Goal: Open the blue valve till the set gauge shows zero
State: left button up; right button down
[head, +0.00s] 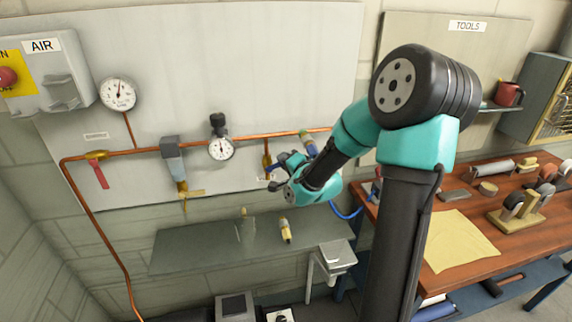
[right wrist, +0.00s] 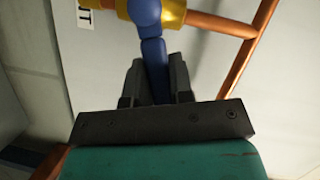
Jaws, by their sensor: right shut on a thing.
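The blue valve handle (right wrist: 153,55) sits between the fingers of my right gripper (right wrist: 157,72) in the right wrist view, and they are shut on it. The handle runs straight from its brass body (right wrist: 173,12) towards the palm. In the head view my right gripper (head: 281,165) is at the short copper branch below the main pipe and mostly hides the valve. A small gauge (head: 220,149) hangs under a black regulator knob (head: 218,121). A larger gauge (head: 118,93) stands to the left. I cannot tell which is the set gauge or read either exactly. My left gripper is out of view.
A copper pipe (head: 140,151) runs along the wall panel, with a red lever (head: 99,174) at left. A blue-and-green fitting (head: 309,145) is close to my right wrist. A grey shelf (head: 190,256) holds a small yellow part (head: 285,231). A wooden bench (head: 513,237) is at right.

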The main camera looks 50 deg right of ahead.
dwell(0.3)
jog(key=c, duration=1)
grip_release()
jog(key=shift+f, duration=0.1)
